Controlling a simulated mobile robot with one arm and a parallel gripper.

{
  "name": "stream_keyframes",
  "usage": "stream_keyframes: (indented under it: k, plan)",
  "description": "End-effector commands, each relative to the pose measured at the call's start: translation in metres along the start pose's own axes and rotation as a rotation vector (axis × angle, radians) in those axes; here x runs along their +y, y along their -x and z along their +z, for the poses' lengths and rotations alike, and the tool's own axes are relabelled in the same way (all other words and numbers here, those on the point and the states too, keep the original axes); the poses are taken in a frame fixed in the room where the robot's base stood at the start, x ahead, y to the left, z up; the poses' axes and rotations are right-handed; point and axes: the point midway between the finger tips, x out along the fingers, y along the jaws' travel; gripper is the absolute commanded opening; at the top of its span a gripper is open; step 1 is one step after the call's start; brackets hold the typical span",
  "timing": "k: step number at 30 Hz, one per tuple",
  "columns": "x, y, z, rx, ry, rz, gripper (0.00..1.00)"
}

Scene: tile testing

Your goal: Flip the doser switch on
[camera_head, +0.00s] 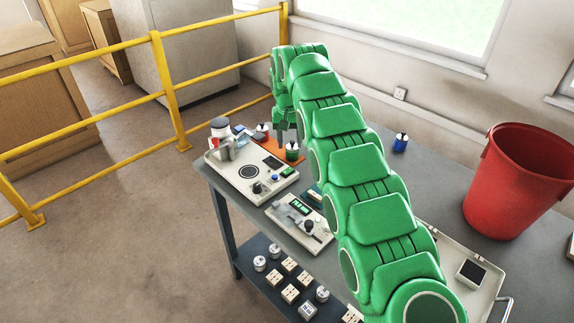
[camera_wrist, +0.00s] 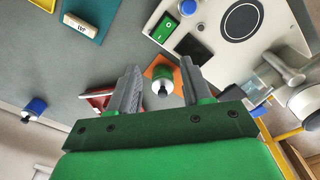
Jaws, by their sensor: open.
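The doser (camera_head: 225,168) is a pale box at the left end of the table. It has a round dark-ringed plate, a dark screen, a blue button and a small green switch (camera_head: 288,172) near its right corner. In the wrist view the doser (camera_wrist: 268,58) fills the upper right, and its green rocker switch (camera_wrist: 165,27), marked I and O, sits at the panel's edge beside the blue button (camera_wrist: 188,7). Whether it is on is unclear. My gripper (camera_wrist: 160,68) is open and empty, its fingers pointing toward the panel, apart from the switch. In the head view my arm partly hides my gripper (camera_head: 286,122).
A green-and-white bottle (camera_wrist: 163,78) on an orange mat shows between my fingers. A blue bottle (camera_head: 400,143) and a red bin (camera_head: 522,175) stand to the right. A second device (camera_head: 292,222) with a green display lies in front. A yellow railing (camera_head: 168,88) runs behind.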

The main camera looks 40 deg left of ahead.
Motion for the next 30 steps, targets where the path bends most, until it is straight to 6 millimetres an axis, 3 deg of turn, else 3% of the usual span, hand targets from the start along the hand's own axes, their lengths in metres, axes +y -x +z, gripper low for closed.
stream_keyframes:
  k: [9, 15, 23, 30]
  plan:
    - [-0.008, -0.003, 0.008, -0.025, -0.554, -0.012, 0.49]
    - [-0.009, -0.010, 0.015, -0.046, -0.774, -0.012, 0.49]
    - [-0.010, -0.017, 0.017, -0.052, -0.833, -0.009, 0.49]
    - [-0.011, -0.039, 0.018, -0.052, -0.831, -0.010, 0.49]
